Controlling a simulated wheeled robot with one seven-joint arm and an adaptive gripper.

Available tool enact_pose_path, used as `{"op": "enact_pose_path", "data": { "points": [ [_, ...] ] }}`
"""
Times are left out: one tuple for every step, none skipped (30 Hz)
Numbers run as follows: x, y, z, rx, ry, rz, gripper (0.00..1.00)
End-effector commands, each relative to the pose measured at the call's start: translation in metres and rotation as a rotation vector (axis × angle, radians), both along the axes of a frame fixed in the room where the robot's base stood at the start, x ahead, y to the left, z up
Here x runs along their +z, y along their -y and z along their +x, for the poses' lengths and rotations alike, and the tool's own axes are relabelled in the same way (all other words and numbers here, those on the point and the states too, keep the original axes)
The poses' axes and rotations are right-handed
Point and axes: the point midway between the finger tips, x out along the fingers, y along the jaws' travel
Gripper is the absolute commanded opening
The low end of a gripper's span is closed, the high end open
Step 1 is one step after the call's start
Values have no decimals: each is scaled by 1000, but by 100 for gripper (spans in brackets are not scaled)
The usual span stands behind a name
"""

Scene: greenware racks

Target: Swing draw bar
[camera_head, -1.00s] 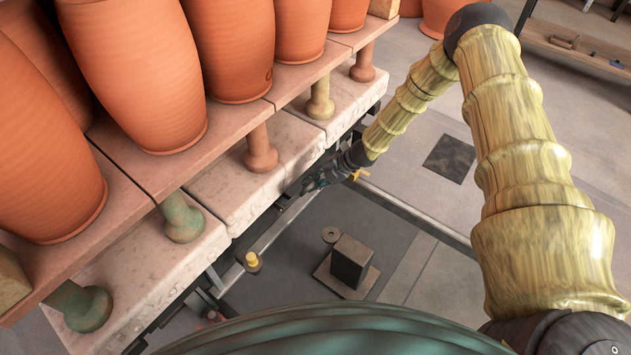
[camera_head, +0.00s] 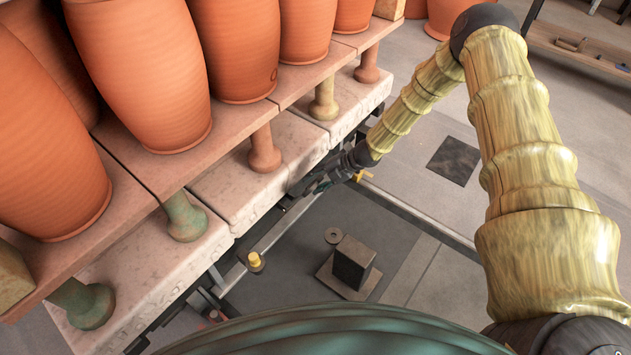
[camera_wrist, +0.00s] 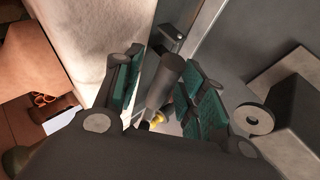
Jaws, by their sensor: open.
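A dark grey round bar (camera_wrist: 165,82), which looks like the draw bar's handle, stands between the green-padded fingers of my gripper (camera_wrist: 161,64) in the wrist view. The fingers are open, one on each side of it. I cannot tell whether either pad touches it. A bracket (camera_wrist: 170,38) shows at its far end. In the head view my gripper (camera_head: 312,186) is low beside the front edge of the pale slabs, over the cart's frame. The bar is not clear there. A pale grey frame rail (camera_head: 272,234) runs near it.
Tall orange pots (camera_head: 140,75) stand on a shelf (camera_head: 225,140) held by short posts above pale slabs (camera_head: 225,190). A yellow-topped peg (camera_head: 255,259) stands by the rail. A dark block on a plate (camera_head: 352,263) and a ring (camera_head: 332,236) lie to its right.

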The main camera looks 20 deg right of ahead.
Motion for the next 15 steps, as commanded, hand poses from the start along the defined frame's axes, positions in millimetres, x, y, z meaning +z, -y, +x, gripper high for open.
{"op": "enact_pose_path", "data": {
  "points": [
    [3,3,0,-1,1,0,41],
    [5,4,-1,0,1,1,41],
    [9,7,-3,0,1,1,41],
    [11,10,-4,0,1,1,41],
    [15,13,-5,0,1,1,41],
    [19,18,-6,0,2,0,41],
    [23,21,-8,-1,1,0,41],
    [26,24,-9,-1,2,1,41],
    [31,29,-10,-1,2,1,41],
    [34,32,-12,-1,1,0,41],
    [38,36,-13,-1,2,-1,41],
    [43,40,-15,0,2,0,41],
    [46,43,-16,0,2,0,41],
    [49,46,-18,-1,2,1,41],
    [54,51,-19,-2,2,0,41]
  ]
}}
